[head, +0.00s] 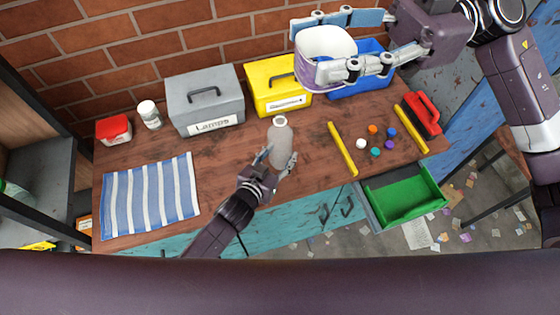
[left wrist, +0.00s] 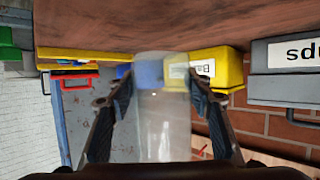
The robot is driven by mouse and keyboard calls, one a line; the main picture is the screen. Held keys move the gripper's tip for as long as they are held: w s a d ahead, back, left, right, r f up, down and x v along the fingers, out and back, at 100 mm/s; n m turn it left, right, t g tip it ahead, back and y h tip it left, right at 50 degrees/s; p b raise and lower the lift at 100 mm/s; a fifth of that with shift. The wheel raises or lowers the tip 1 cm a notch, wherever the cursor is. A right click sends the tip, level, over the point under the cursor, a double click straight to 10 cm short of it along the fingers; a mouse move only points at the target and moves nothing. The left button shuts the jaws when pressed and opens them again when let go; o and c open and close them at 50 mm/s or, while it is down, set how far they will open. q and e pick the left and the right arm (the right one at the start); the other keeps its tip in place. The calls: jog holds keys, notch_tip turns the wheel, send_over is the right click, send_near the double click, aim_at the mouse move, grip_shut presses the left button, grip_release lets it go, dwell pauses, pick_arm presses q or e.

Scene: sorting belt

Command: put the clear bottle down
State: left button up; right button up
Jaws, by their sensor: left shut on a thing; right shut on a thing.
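The clear bottle (head: 280,138) is greyish, see-through and roughly upright in the head view, near the front middle of the table. My left gripper (head: 277,160) is shut around its lower part. In the left wrist view the bottle (left wrist: 160,115) stands between the two fingers of my left gripper (left wrist: 160,90). I cannot tell whether its base touches the table. My right gripper (head: 340,44) is shut on a white tub (head: 325,42) with a purple band, held up at the back right, in front of the blue box.
The wooden table (head: 235,165) has bare room left of the bottle. Behind stand a grey box (head: 205,95), a yellow box (head: 275,78) and a blue box (head: 370,75). A striped cloth (head: 150,197) lies left. Yellow bars (head: 342,150) flank small coloured balls; a green drawer (head: 405,195) is open.

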pick_arm(q)
jog(key=shift+f, duration=2)
jog(key=shift+f, duration=0.2)
jog(key=o, duration=1)
jog(key=shift+r, duration=0.15)
jog(key=shift+s+r, duration=0.1)
jog(key=shift+s, duration=0.15)
jog(key=v, duration=1.1)
jog(key=shift+s+a+r, duration=0.15)
jog(key=shift+s+r, duration=0.05)
